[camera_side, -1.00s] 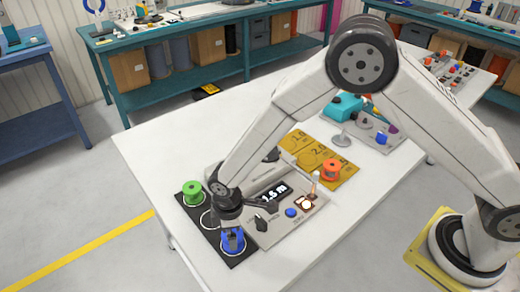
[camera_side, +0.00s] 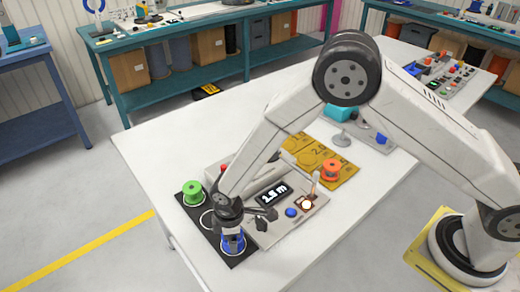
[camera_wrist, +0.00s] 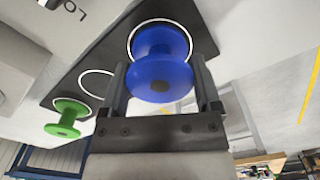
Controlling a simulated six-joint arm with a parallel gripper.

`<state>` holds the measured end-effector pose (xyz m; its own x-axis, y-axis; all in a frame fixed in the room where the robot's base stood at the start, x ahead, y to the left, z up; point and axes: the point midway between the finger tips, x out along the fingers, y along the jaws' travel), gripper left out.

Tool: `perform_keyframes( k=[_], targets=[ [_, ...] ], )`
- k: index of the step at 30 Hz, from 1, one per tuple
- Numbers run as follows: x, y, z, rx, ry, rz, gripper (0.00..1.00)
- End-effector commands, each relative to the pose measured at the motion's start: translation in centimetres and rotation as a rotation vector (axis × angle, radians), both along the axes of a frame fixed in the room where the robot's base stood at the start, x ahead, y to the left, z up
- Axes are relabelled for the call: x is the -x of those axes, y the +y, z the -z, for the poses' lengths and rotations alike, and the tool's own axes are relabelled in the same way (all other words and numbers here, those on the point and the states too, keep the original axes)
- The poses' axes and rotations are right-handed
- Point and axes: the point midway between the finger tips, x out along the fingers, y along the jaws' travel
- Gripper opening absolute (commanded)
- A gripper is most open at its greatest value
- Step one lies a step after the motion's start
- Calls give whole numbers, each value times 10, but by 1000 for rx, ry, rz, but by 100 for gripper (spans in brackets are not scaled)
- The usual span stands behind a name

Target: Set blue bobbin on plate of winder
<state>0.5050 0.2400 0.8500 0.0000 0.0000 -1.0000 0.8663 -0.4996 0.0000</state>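The blue bobbin (camera_side: 232,243) stands upright on the black mat (camera_side: 242,258) at its near end, in a white ring. It fills the middle of the wrist view (camera_wrist: 160,65). My gripper (camera_wrist: 160,85) is around it, one finger on each side, and looks open with the fingers set wide. I see no clear grip on the bobbin. A grey console (camera_side: 299,217) with a "1.5 m" display, which may be the winder, sits right of the mat. My gripper hides part of it, and I cannot make out the plate.
A green bobbin (camera_side: 193,192) stands at the mat's far end, with an empty white ring between it and the blue one. An orange bobbin (camera_side: 331,169) stands on numbered yellow pads (camera_side: 350,173). A grey stand (camera_side: 341,139) is behind. The table's left side is clear.

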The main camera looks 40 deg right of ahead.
Motion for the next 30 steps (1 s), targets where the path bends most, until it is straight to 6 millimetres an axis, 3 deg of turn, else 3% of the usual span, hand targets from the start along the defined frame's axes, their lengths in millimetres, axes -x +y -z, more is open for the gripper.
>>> perform_keyframes(
  k=[8, 24, 30],
  targets=[
    [-1, 0, -10, -1, -2, 0, 22],
    [-1, 0, -66, -1, -2, 0, 22],
    [0, 0, -76, 0, 0, 0, 22]
  ],
)
